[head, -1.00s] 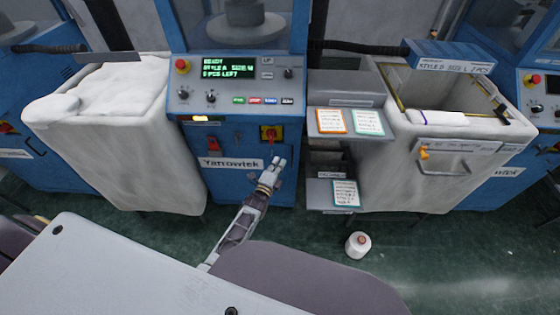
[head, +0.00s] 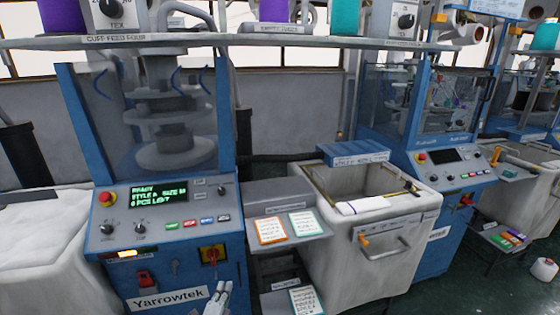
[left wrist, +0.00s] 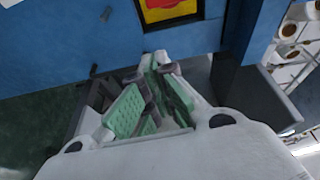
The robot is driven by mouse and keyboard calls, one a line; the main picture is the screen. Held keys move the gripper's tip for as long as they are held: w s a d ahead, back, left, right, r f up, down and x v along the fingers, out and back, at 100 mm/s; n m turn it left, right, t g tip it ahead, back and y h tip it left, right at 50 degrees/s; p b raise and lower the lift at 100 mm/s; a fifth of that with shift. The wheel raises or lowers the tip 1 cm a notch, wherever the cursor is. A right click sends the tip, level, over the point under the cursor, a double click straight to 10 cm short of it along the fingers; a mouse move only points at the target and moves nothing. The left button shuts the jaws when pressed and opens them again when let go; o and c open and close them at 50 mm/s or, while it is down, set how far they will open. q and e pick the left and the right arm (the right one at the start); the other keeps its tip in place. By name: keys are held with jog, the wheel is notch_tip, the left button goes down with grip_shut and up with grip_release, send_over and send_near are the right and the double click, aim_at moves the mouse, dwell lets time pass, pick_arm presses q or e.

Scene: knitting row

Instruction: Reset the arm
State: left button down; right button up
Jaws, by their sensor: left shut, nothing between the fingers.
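My left gripper (head: 224,288) is at the bottom of the head view, in front of the blue Yarrowtek knitting machine (head: 120,272). It is just right of the machine's name label (head: 167,299) and below the red and yellow switch (head: 212,255). In the left wrist view the gripper's green-padded fingers (left wrist: 150,100) are shut with nothing between them. They point toward the machine's blue front, and the switch (left wrist: 168,10) shows at the top edge there. Most of the left arm is out of the head view. My right gripper is not in view.
A white fabric bin (head: 35,255) stands left of the machine. Right of it are a shelf unit with cards (head: 287,228) and an open grey bin (head: 345,262) with a white roll on its rim. A yarn cone (head: 543,270) stands at the far right. A long shelf (head: 300,42) crosses above.

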pick_arm(q)
jog(key=s+f+n+g, duration=0.5)
jog(key=s+f+n, duration=0.4)
jog(key=f, duration=0.7)
jog(key=s+f+n+g, duration=0.5)
jog(key=s+f+n, duration=0.2)
jog(key=s+f, duration=0.6)
jog(key=s+a+f+g, duration=0.2)
jog(key=s+f, duration=0.3)
jog(key=s, duration=0.5)
jog(key=s+a+f+g+y, duration=0.1)
jog(key=s+a+f, duration=0.3)
jog(key=s, duration=0.7)
jog(key=s+a+f+g, duration=0.3)
jog(key=s+a+f, duration=0.1)
jog(key=s, duration=0.7)
jog(key=shift+a+f+m+y, duration=0.4)
jog(key=shift+f, duration=0.45)
